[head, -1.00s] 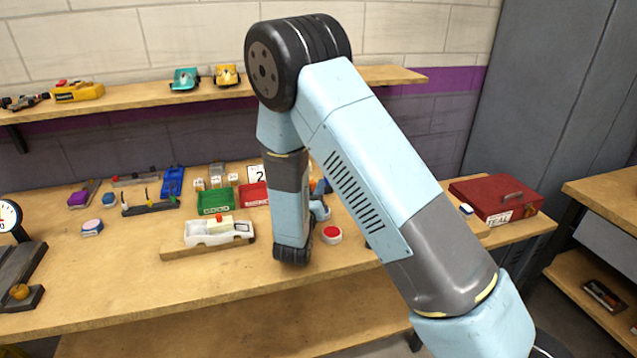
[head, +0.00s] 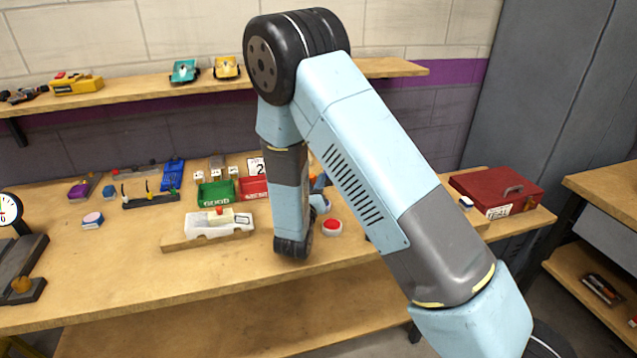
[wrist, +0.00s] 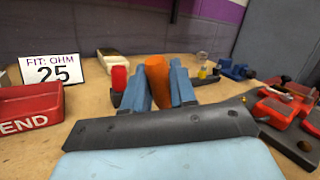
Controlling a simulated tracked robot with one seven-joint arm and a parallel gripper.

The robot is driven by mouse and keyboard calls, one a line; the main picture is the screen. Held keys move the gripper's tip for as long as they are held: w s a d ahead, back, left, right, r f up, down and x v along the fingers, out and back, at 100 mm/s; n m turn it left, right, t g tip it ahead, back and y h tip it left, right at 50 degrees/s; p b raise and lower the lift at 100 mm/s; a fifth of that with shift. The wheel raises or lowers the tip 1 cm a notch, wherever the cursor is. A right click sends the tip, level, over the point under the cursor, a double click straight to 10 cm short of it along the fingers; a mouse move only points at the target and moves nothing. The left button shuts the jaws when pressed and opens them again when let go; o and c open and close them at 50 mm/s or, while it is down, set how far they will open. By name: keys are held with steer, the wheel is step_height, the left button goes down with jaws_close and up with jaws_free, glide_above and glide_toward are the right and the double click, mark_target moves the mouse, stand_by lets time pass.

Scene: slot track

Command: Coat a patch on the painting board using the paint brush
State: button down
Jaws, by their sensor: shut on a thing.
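In the wrist view, my gripper (wrist: 158,88) has its blue fingers shut on an orange handle-like thing (wrist: 157,80), which I take to be the paint brush. Its bristles are not visible. In the head view, my arm hides most of the gripper, and only a blue part shows beside the wrist. I cannot tell for sure which thing is the painting board. A wooden board (head: 180,243) bearing a white tray-like body (head: 222,227) lies at the bench front, left of my wrist.
A red-topped round button (head: 332,227) stands just right of my wrist. Behind are a green bin (head: 216,193) and a red bin (head: 253,187). A red toolbox (head: 497,190) stands at the right.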

steer(key=shift+f, duration=0.5)
stand_by(0.9)
steer(key=shift+r, duration=0.1)
steer(key=shift+r, duration=3.4)
